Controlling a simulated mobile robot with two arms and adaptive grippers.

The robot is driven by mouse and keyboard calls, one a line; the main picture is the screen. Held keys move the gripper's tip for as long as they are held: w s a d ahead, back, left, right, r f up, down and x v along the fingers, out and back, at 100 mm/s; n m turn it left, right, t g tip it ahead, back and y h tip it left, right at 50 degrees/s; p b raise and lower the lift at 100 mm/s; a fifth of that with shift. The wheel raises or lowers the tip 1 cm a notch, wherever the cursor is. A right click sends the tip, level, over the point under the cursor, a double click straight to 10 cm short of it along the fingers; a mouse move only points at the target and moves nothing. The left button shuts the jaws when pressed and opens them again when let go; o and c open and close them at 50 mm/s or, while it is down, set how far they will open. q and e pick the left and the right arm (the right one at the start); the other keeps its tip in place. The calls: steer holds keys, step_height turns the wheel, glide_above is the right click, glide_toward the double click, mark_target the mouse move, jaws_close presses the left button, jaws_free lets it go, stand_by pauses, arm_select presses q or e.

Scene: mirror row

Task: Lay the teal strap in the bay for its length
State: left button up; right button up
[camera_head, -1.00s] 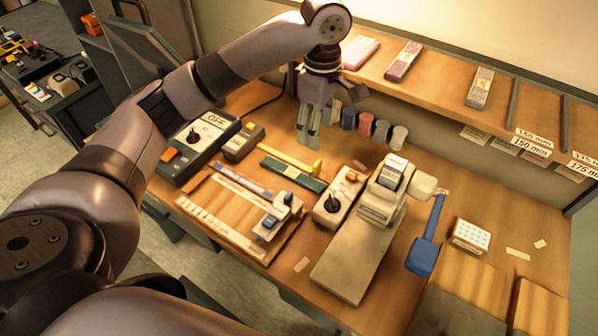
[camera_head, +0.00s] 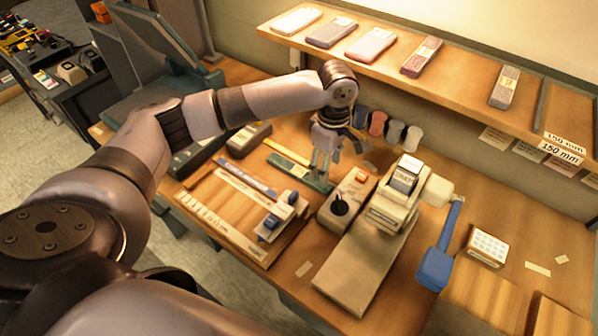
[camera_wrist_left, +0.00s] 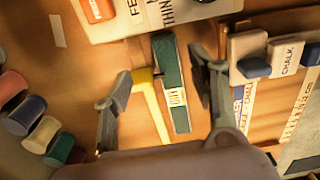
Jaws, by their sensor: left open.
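The teal strap (camera_head: 290,170) lies flat on the bench, with a small pale label at its middle in the left wrist view (camera_wrist_left: 173,60). My left gripper (camera_head: 322,172) is open and hangs at the strap's right end in the head view. In the left wrist view the strap lies between the two spread fingers (camera_wrist_left: 160,70), closer to the right one. Whether a finger touches it I cannot tell. The shelf (camera_head: 455,80) carries a bay edge with a "150 mm" label (camera_head: 562,150). My right gripper is not in view.
A yellow-handled tool (camera_wrist_left: 150,100) lies beside the strap, close to the left finger. A switch box (camera_head: 345,200), a measuring board (camera_head: 225,210) and coloured spools (camera_head: 377,123) stand around. Several packs, one pink (camera_head: 370,44), lie on the shelf.

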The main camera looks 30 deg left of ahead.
mark_target(301, 174)
arm_select(q)
steer(key=shift+s+f, duration=0.2)
steer(key=shift+f, duration=1.35)
steer(key=shift+s+f, duration=0.2)
steer(key=shift+f, duration=1.3)
steer(key=shift+c, duration=0.3)
jaws_close()
